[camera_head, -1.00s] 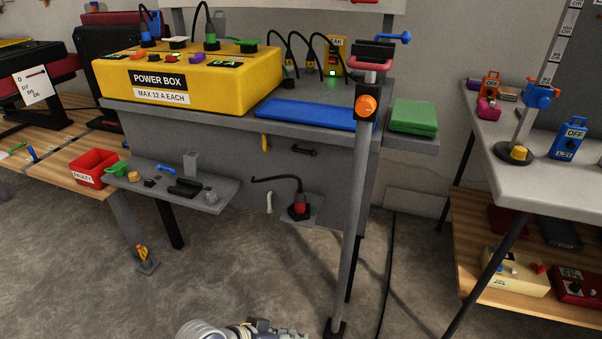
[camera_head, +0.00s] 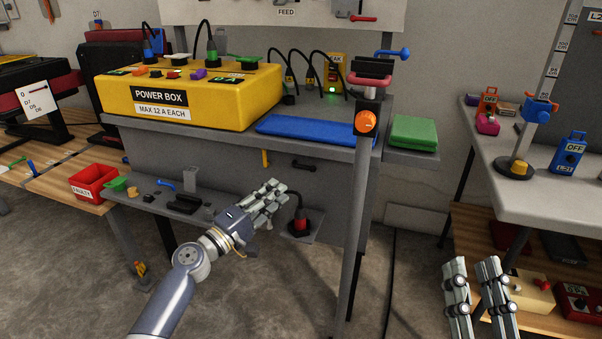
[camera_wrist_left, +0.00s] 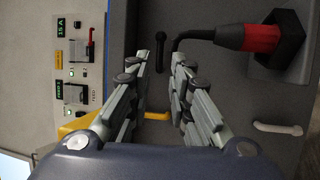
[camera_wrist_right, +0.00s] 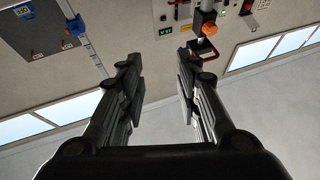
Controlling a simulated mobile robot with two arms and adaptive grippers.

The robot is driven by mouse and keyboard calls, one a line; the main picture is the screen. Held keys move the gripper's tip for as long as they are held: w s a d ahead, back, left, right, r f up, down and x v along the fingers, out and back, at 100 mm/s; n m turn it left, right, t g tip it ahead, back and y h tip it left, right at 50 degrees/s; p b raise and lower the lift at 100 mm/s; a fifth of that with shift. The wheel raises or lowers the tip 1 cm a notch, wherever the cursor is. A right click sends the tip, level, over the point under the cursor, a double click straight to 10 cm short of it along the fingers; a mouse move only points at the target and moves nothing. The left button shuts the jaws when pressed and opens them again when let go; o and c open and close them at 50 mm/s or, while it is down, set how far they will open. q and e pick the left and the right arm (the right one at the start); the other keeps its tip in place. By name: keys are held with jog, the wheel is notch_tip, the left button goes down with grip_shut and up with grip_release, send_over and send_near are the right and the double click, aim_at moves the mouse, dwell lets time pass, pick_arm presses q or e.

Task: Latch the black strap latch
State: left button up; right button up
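A small dark bar-shaped piece, which looks like the black strap latch (camera_head: 303,166), is on the grey panel under the workbench, right of a yellow hook (camera_head: 265,157). In the left wrist view the black latch (camera_wrist_left: 160,47) shows beyond and between the fingertips; I cannot tell whether it is fastened. My left gripper (camera_head: 274,192) is in front of the panel, below and left of the latch. Its fingers are apart and empty in the left wrist view (camera_wrist_left: 160,58). My right gripper (camera_head: 474,262) is raised at the lower right, open and empty.
A red and black plug (camera_head: 301,224) with a cable is right of my left gripper. A grey post (camera_head: 357,220) stands right of the latch. A small shelf (camera_head: 150,200) with loose parts is at left. The right table (camera_head: 550,200) is near my right gripper.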

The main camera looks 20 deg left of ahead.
aim_at(305, 169)
pick_arm(q)
jog(key=x, duration=0.9)
jog(key=shift+d, duration=0.1)
jog(key=shift+w+d, duration=0.2)
jog(key=shift+w, duration=0.25)
pick_arm(e)
jog(key=shift+s+r+t, duration=0.3)
jog(key=shift+r, duration=0.2)
jog(key=shift+s+r+t, duration=0.25)
jog(key=shift+r+t, duration=0.05)
jog(key=shift+r, duration=0.15)
pick_arm(q)
jog(key=shift+r, duration=0.1)
grip_shut()
